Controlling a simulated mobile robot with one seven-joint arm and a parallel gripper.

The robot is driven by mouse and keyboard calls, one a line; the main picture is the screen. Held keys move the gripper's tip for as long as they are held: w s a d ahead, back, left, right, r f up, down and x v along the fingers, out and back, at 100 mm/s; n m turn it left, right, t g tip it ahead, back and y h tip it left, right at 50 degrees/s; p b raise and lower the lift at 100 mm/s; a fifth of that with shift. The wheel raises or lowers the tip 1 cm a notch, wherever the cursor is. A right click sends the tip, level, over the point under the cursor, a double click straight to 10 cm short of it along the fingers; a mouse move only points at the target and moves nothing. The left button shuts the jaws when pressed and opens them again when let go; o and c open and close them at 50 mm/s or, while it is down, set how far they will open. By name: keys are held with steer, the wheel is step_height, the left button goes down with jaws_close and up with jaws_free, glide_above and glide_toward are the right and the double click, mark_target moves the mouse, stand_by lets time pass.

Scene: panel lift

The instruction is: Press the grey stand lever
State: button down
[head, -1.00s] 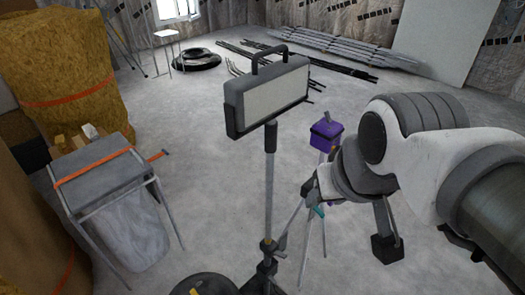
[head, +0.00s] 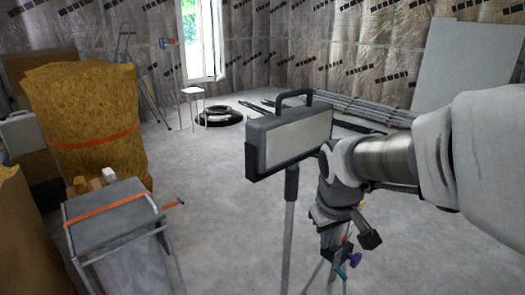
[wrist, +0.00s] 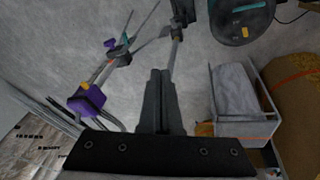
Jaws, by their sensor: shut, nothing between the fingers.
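A work light (head: 300,138) with a carry handle stands on a thin grey pole (head: 290,215) in the middle of the head view. My gripper (wrist: 161,73) is shut and empty, its dark fingers together in the wrist view. Just beyond the fingertips is a small grey piece (wrist: 176,35) on the stand, which may be the grey lever; it is too small to be sure. It appears apart from the fingertips. In the head view, my arm is right of the light and the fingers cannot be made out clearly.
A tripod carrying a purple device (wrist: 88,101) stands close to my gripper. A grey-topped bin frame (head: 115,212) and a wrapped yellow stack (head: 85,130) are at left. Long bars and a black coil (head: 218,116) lie behind. Open floor lies between.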

steer(key=w+f+n+g+b, duration=0.1)
steer(key=w+f+b, duration=0.2)
steer(key=f, duration=0.8)
steer(key=w+a+f+n+g+y+b, duration=0.1)
steer(key=w+f, duration=0.4)
steer(key=f, duration=0.6)
steer(key=w+f+n+b, duration=0.2)
steer(key=w+f+b, duration=0.2)
steer(key=f, duration=0.8)
steer(key=shift+w+a+g+y+b, duration=0.2)
steer(key=shift+g+y+b, duration=0.15)
steer(key=shift+b, duration=0.25)
steer(key=shift+f, duration=0.15)
steer(key=f, duration=0.3)
steer(key=f+b, duration=0.1)
steer(key=f, duration=0.3)
steer(key=f+b, duration=0.1)
steer(key=f, duration=0.2)
steer(key=shift+w+a+f, duration=0.15)
steer(key=shift+w+a, duration=0.1)
steer(key=shift+s+d+f+b, duration=0.2)
steer(key=shift+s+d+f, duration=0.05)
steer(key=shift+f, duration=0.25)
steer(key=shift+s+d+f+b, duration=0.15)
steer(key=shift+s+d+f, duration=0.1)
steer(key=shift+f, duration=0.2)
steer(key=shift+s+d+f, duration=0.15)
steer(key=shift+s+f, duration=0.15)
steer(key=shift+f, duration=0.25)
